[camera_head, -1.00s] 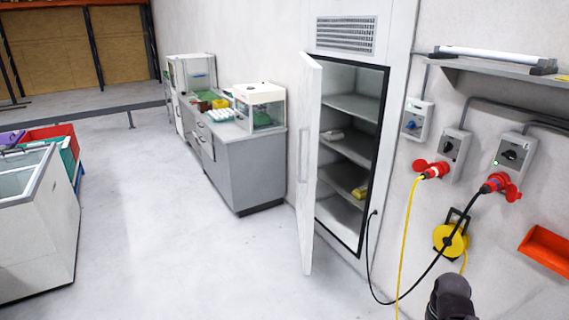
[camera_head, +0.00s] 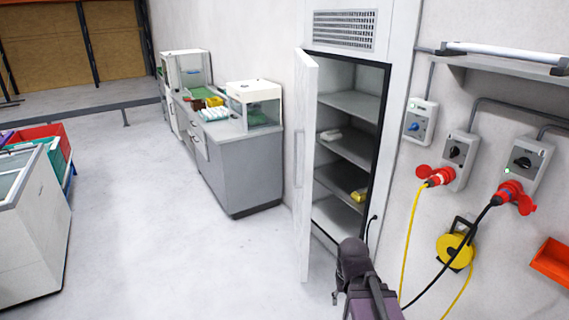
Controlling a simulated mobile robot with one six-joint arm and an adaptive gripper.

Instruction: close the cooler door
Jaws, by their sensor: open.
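The white cooler door (camera_head: 304,190) stands wide open, hinged at the left side of the cooler and swung out into the room. A vertical handle (camera_head: 299,158) shows on its outer face. The tall cooler (camera_head: 349,30) is set into the wall, and its shelves (camera_head: 348,148) are exposed, with a white item (camera_head: 331,134) and a yellow item (camera_head: 358,195) on them. My gripper (camera_head: 340,297) is at the bottom centre, right of the door's lower part and in front of the cooler opening. It looks empty; its fingers are small and partly hidden by the arm.
A grey counter (camera_head: 244,170) with egg trays stands left of the door. A white chest (camera_head: 30,235) is at the far left. Yellow and black cables (camera_head: 411,235) hang from wall sockets at the right. Open floor (camera_head: 155,240) lies between the chest and the door.

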